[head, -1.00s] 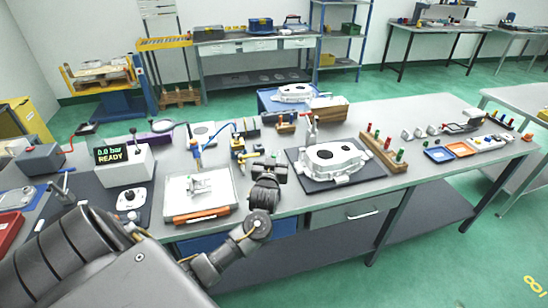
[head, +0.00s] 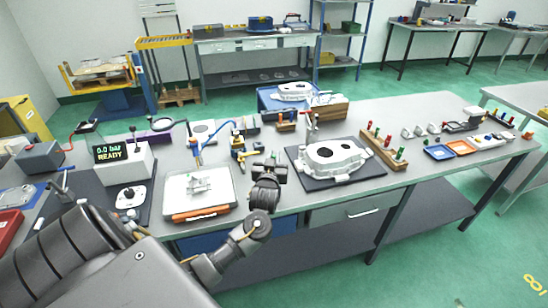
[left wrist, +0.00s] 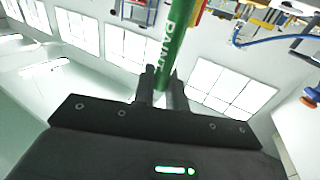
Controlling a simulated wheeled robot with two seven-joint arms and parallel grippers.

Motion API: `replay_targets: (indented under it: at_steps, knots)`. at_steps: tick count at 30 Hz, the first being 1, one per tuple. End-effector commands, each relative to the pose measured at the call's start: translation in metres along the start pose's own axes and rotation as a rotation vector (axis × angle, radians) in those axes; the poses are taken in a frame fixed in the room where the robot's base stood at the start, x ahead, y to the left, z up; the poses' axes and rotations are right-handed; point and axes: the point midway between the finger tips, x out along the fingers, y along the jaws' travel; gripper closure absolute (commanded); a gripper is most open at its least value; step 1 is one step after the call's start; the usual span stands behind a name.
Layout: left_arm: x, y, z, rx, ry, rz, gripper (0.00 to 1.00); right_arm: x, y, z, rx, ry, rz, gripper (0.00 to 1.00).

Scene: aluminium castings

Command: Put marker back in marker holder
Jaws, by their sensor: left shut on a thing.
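My left gripper (head: 270,160) is over the front middle of the bench, between the white tray and the casting on its dark mat. In the left wrist view its two fingers (left wrist: 163,88) are shut on a green marker (left wrist: 177,40) with the white word PAINT on it. The marker points up and away from the fingers in that view; its far end is cut off at the top edge. In the head view the marker cannot be made out. A small wooden block (head: 287,127) stands behind the gripper; I cannot tell whether it is the marker holder. My right gripper is not in view.
The casting (head: 333,158) lies right of the gripper. A wooden rack with red and green handles (head: 386,158) stands beyond it. The white tray (head: 199,190) and a blue-hosed tool (head: 196,150) are to the left. A yellow-and-blue fixture (head: 238,150) stands close behind.

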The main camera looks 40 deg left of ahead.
Motion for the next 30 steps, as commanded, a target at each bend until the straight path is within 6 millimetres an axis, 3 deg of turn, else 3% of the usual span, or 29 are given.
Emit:
replay_targets:
  at_steps: [30]
  knots:
    - [0.0,0.0,0.026,0.0,0.0,0.0,1.0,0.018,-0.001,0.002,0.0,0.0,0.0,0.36]
